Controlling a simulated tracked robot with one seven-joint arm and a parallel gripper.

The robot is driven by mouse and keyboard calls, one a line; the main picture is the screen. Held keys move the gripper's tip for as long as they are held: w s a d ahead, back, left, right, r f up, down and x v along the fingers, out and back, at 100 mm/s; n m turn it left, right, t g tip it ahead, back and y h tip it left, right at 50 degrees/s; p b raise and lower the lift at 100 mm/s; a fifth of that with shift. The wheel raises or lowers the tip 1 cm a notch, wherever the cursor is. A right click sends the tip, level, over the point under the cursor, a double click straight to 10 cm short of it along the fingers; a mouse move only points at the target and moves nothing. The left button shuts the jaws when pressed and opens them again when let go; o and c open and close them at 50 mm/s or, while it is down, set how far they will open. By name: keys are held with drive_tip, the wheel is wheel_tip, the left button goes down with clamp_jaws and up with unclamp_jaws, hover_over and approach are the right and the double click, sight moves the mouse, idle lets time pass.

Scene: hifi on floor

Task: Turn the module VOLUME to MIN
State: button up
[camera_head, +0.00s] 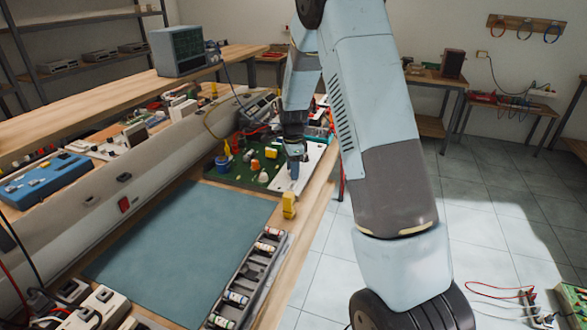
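My gripper (294,168) points down over the white panel (311,167) beside a green circuit board, on the far right part of the workbench. Its fingertips look close to the panel, but whether they touch it I cannot tell. The fingers are too small and dark to show whether they are open or shut. The green board (222,172) carries several small coloured parts, one of them orange (271,153). The VOLUME module and its knob cannot be made out; no label is readable, and my arm and gripper cover part of this area.
A teal mat (184,250) lies bare on the bench. A grey tray (262,258) with several cylinders and a yellow block (289,205) stand near the right edge. The tiled floor at right is mostly clear.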

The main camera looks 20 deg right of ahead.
drive_tip(key=c, duration=0.6)
drive_tip(key=shift+d, duration=0.15)
drive_tip(key=shift+c, duration=0.3)
